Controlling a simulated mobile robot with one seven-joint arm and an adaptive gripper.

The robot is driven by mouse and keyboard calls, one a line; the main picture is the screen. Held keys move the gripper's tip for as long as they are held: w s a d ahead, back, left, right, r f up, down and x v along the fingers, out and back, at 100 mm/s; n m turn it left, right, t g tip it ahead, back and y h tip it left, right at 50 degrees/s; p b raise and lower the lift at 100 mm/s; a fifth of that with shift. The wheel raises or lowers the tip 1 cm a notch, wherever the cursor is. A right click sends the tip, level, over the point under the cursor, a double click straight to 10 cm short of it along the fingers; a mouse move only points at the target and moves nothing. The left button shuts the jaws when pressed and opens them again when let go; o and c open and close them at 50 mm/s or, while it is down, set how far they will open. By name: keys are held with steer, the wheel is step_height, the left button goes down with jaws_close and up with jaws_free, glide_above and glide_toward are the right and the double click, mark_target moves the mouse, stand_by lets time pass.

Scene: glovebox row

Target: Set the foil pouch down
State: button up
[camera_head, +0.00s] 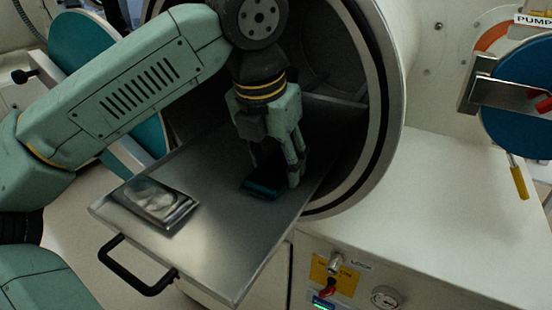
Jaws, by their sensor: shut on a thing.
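My gripper (275,172) points down inside the mouth of the round chamber, over the inner part of the metal tray (225,235). It is shut on a dark flat thing with a blue-green edge (263,188). This thing is low, at or just above the tray surface; I cannot tell if it touches. It is in shadow and partly hidden by the fingers, so I cannot tell if it is a pouch. A shiny silver, foil-like rectangular packet (155,202) lies flat on the tray's outer left part, apart from my gripper.
The tray sticks out of the round chamber (385,100) and has a black handle (135,265) at its front. The chamber rim stands close to the right of my gripper. A panel with a gauge (386,298) is below right. Bare tray lies between the packet and gripper.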

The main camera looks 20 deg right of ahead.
mark_target(265, 178)
steer(key=shift+f, duration=0.35)
steer(key=o, duration=1.3)
steer(key=shift+f, duration=0.1)
steer(key=shift+o, duration=0.2)
steer(key=shift+r, duration=0.3)
steer(key=v, duration=1.2)
steer(key=shift+r, duration=0.3)
steer(key=shift+w, duration=0.1)
